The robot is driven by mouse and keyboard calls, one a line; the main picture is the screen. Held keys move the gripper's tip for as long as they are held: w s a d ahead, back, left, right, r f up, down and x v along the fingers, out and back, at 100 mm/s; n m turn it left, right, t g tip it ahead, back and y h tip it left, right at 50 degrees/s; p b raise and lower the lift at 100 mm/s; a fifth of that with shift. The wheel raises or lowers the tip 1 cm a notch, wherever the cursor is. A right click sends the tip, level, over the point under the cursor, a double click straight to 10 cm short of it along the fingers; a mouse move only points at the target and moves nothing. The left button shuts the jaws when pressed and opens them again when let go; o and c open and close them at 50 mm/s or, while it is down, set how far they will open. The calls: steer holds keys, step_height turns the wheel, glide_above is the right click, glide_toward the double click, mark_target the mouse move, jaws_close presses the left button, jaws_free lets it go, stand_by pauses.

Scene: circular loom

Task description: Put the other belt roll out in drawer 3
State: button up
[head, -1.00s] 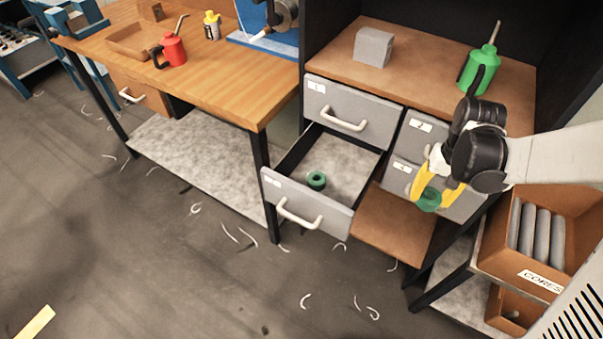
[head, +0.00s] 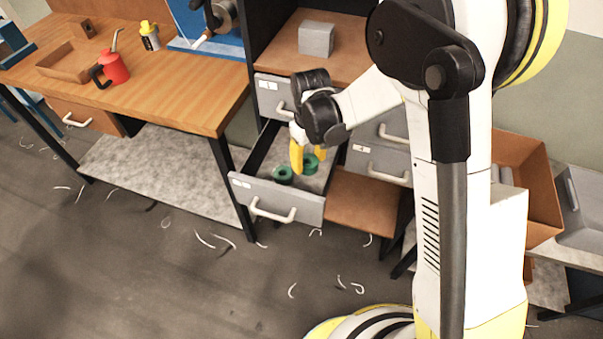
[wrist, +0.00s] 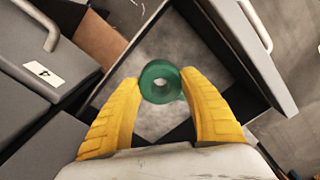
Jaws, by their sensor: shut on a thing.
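My gripper (head: 309,164) has its yellow fingers shut on a green belt roll (head: 311,165), which hangs over the open drawer 3 (head: 275,201), the lower left drawer. In the wrist view the held roll (wrist: 160,82) sits between the fingertips with its hole facing the camera, and the grey drawer floor (wrist: 205,65) shows beyond it. Another green belt roll (head: 283,175) lies in the drawer, just left of the held one in the head view. I cannot make out that second roll in the wrist view. The gap between held roll and drawer floor is hard to judge.
Closed drawer 1 (head: 270,98) is above the open drawer, and closed drawer 4 (head: 378,163) is to its right. A grey block (head: 317,39) stands on the cabinet top. The wooden workbench (head: 170,85) stands at left. My arm covers much of the right side.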

mark_target(308, 186)
step_height(308, 186, down, 9)
steer(key=b, duration=0.3)
steer(key=shift+f+b, duration=0.2)
steer(key=shift+b, duration=0.15)
steer(key=o, duration=1.2)
steer(key=shift+c, duration=0.2)
steer(key=shift+r, duration=0.1)
